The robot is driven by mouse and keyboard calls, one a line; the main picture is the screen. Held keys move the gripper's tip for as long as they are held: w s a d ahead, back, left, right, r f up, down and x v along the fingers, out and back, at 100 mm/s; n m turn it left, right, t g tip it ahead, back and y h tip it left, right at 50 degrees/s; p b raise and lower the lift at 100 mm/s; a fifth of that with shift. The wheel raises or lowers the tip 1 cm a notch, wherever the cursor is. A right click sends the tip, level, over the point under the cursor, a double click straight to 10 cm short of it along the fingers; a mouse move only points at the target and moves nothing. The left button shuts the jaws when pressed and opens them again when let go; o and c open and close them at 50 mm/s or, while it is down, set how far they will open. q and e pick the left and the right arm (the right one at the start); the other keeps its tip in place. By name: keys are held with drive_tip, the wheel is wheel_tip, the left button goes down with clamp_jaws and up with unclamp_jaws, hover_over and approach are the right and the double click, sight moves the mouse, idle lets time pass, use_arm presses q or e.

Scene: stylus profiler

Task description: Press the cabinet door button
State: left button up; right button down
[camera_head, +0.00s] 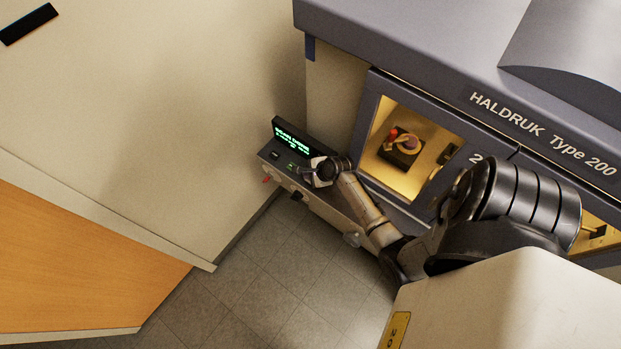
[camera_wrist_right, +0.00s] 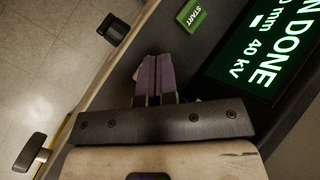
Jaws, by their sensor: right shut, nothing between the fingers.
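The cabinet (camera_head: 430,110), marked HALDRUK Type 200, has a closed door with a lit window (camera_head: 447,123). The control panel (camera_head: 325,208) is at its lower left. A green START button (camera_wrist_right: 191,15) is on the panel in the right wrist view. My right gripper (camera_head: 303,172) is over the panel, just right of a small green spot. In the wrist view its fingers (camera_wrist_right: 156,80) are shut and empty, pointing at the dark panel surface below START. I cannot make out the door button; the fingers may cover it. My left gripper is not in view.
A display (camera_head: 291,136) with green text stands at the panel's back; the wrist view reads "DONE" and "40 kV" on this screen (camera_wrist_right: 262,50). A red part (camera_head: 267,179) and dark knobs stick out of the panel front. Tiled floor (camera_head: 265,270) is clear.

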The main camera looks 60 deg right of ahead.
drive_tip(key=shift+f, duration=0.1)
idle(0.5)
drive_tip(key=shift+f, duration=0.1)
drive_tip(key=shift+f, duration=0.2)
drive_tip(key=shift+f, duration=0.1)
idle(0.3)
drive_tip(key=shift+f, duration=0.3)
idle(0.3)
drive_tip(key=shift+r, duration=0.1)
idle(0.3)
drive_tip(key=shift+r+p, duration=0.7)
drive_tip(key=shift+p, duration=0.45)
